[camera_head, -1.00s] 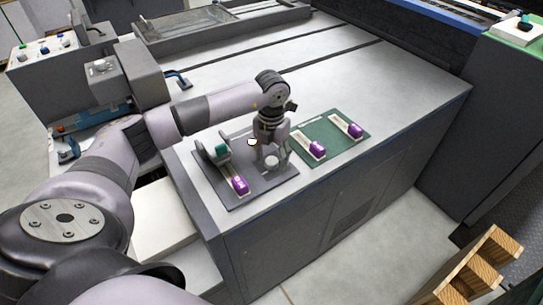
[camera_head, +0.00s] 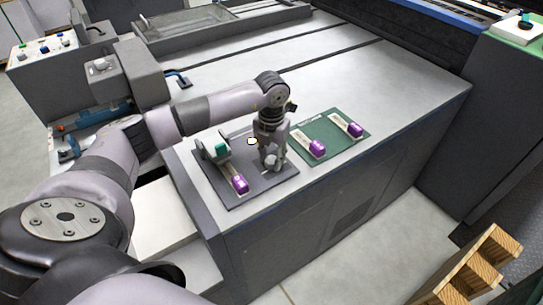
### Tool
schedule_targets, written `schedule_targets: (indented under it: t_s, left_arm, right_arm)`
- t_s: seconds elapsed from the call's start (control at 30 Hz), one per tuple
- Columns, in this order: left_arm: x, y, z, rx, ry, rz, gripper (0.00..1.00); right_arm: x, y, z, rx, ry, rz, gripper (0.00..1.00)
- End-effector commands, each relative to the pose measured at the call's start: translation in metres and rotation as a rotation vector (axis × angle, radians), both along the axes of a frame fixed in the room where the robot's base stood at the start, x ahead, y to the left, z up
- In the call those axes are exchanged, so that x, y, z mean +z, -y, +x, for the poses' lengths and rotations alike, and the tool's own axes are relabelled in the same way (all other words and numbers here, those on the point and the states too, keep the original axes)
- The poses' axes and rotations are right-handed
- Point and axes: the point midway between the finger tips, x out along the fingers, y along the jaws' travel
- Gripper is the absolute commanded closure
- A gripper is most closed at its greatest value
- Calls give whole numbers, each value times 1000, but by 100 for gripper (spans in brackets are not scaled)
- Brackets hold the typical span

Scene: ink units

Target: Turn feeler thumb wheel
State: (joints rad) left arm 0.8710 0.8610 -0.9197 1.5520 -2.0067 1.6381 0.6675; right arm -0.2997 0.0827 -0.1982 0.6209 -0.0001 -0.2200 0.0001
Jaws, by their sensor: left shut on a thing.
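My left gripper (camera_head: 271,160) points down over the right part of a dark grey plate (camera_head: 262,184) on the machine's light top. It is shut on a small pale round piece, taken to be the thumb wheel (camera_head: 271,162), which the fingers partly cover. To its left on the same plate stands a grey fixture with a teal block (camera_head: 222,149). A purple-ended piece (camera_head: 240,184) lies in front of that fixture. My right gripper is not in view.
A green mat (camera_head: 328,134) right of the plate bears two more purple-ended pieces (camera_head: 317,148). A wooden pallet (camera_head: 480,270) stands at the lower right. A control box with buttons (camera_head: 45,55) is at the upper left.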

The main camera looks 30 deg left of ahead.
Motion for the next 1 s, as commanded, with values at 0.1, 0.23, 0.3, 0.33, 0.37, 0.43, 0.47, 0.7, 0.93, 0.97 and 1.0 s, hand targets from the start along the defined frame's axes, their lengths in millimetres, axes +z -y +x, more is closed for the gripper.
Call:
schedule_targets:
  t_s: [0.1,0.23,0.3,0.33,0.37,0.43,0.47,0.7,0.93,0.97,1.0]
  left_arm:
    - [0,0,0,-1,0,-1,96]
    - [-1,0,1,-50,2,-1,96]
    - [-2,0,1,-118,2,-1,96]
    - [-3,0,1,-151,2,0,96]
    - [-3,0,1,-184,3,0,96]
    - [-2,0,1,-255,3,0,96]
    - [-2,0,1,-281,2,0,96]
    - [1,0,1,-370,2,-1,96]
    - [1,0,1,-368,2,-1,66]
    - [1,0,1,-368,2,-1,64]
    - [1,0,1,-367,2,-1,62]
  right_arm:
    - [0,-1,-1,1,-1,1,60]
    - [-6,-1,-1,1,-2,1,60]
    - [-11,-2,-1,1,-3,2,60]
    - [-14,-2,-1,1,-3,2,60]
    - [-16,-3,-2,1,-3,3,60]
    - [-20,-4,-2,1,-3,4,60]
    - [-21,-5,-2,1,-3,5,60]
    - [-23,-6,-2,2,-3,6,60]
    - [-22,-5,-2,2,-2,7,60]
    - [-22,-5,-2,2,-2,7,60]
    - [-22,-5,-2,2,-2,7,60]
